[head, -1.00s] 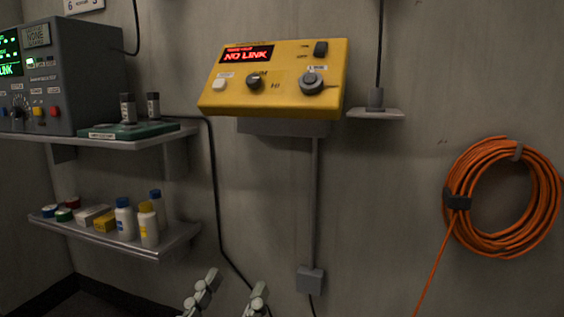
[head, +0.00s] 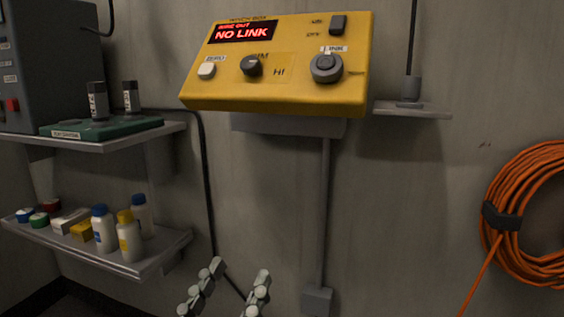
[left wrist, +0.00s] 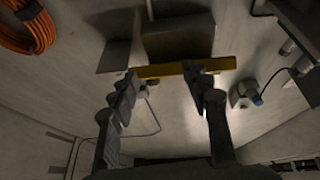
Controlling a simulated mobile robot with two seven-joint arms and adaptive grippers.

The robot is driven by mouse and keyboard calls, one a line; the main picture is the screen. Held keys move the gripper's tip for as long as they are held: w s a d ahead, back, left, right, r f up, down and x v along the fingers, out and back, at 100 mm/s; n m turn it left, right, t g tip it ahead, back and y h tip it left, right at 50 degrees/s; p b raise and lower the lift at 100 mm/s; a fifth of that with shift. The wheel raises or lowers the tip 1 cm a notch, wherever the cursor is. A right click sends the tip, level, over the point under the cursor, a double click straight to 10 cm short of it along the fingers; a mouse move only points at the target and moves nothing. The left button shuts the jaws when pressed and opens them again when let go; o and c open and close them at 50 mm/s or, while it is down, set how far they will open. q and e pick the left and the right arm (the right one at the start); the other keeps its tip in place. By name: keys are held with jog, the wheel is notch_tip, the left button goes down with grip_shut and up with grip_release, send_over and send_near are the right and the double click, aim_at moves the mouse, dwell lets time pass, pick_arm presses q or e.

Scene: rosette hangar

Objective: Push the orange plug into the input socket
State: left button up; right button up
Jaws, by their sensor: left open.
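A yellow box (head: 277,75) with a red "NO LINK" display hangs on the wall, above and beyond my left gripper. Its face carries a white button (head: 207,70), a dark knob (head: 251,66), a round grey fitting (head: 326,68) at the right and a black switch (head: 338,24). I cannot tell an input socket on it, and no orange plug is identifiable. My left gripper (head: 240,271) is open and empty at the bottom of the head view. In the left wrist view its fingers (left wrist: 161,72) stand apart, near a yellow strip (left wrist: 172,69). My right gripper is out of view.
An orange cable coil (head: 509,204) hangs at the right. Left shelves hold a green tray (head: 75,133) and several bottles (head: 104,230). A small shelf (head: 431,111) is right of the box.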

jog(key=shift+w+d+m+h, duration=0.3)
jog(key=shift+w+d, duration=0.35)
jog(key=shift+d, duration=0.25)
pick_arm(q)
jog(key=shift+w, duration=0.2)
